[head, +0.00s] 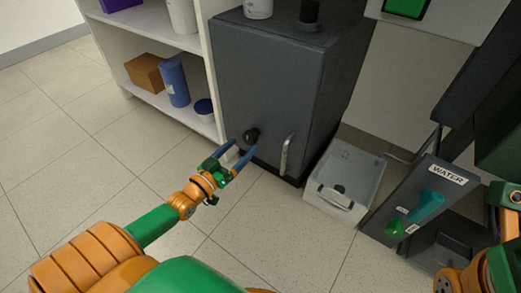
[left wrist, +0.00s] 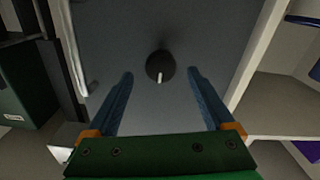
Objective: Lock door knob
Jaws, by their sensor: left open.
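The door knob (head: 251,135) is a small round black knob on the front of a dark grey cabinet (head: 285,75). In the left wrist view the knob (left wrist: 160,66) shows a short white mark pointing down toward my gripper. My left gripper (head: 245,146) is open, with its two blue fingers pointing at the cabinet front. In the left wrist view the knob appears between the fingertips, one on each side, with gaps showing. I cannot tell whether the fingertips reach past the knob's face. My right gripper is not in view; only parts of my right arm show at the right edge.
A metal door handle (head: 287,155) stands out right of the knob. A white shelf (head: 205,70) with a blue cylinder (head: 173,82) and brown box (head: 145,72) stands left. A grey bin (head: 345,180) and a WATER panel (head: 425,200) stand right. The floor in front is clear.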

